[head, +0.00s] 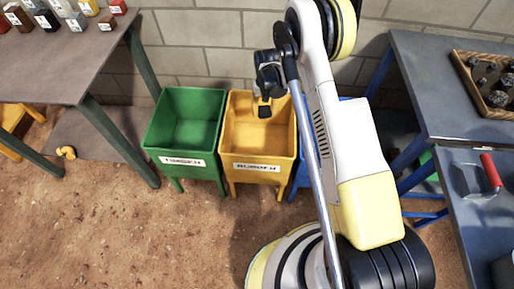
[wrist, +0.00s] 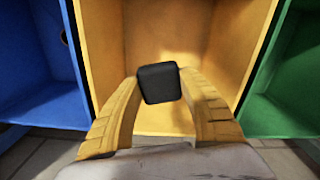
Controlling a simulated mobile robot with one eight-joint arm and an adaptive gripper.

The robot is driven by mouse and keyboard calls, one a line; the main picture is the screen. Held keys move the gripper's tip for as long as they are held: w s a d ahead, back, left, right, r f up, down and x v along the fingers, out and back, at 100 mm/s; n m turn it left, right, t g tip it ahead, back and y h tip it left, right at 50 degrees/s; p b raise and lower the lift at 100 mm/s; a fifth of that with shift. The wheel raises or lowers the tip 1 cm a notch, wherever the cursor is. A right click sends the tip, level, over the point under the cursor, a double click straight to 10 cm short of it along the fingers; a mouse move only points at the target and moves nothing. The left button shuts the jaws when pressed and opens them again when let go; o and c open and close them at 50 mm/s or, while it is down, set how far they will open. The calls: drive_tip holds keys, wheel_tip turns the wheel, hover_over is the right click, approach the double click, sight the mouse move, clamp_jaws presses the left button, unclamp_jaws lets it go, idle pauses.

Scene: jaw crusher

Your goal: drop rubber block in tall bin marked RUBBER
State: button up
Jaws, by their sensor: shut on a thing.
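The yellow bin (head: 283,148) stands on legs between the green and blue bins, with a white label (head: 257,167) on its front that seems to read RUBBER. My gripper (head: 264,103) is over this bin's opening, pointing down. It is shut on a black rubber block (head: 264,112). In the wrist view my gripper (wrist: 160,78) has the block (wrist: 158,84) between its two yellow fingertips, with the inside of the yellow bin (wrist: 115,45) behind it. I cannot tell exactly how high the block is above the bin floor.
The green bin (head: 215,160) adjoins on the left; the blue bin (head: 301,178) on the right is mostly hidden by my arm. A table (head: 60,65) with small blocks stands at left. A workbench (head: 430,75) with a wooden tray (head: 458,68) is at right. Open dirt floor lies in front.

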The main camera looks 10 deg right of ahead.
drive_tip(key=o, duration=1.4)
drive_tip(key=shift+r, duration=0.1)
wheel_tip(320, 180, up, 12)
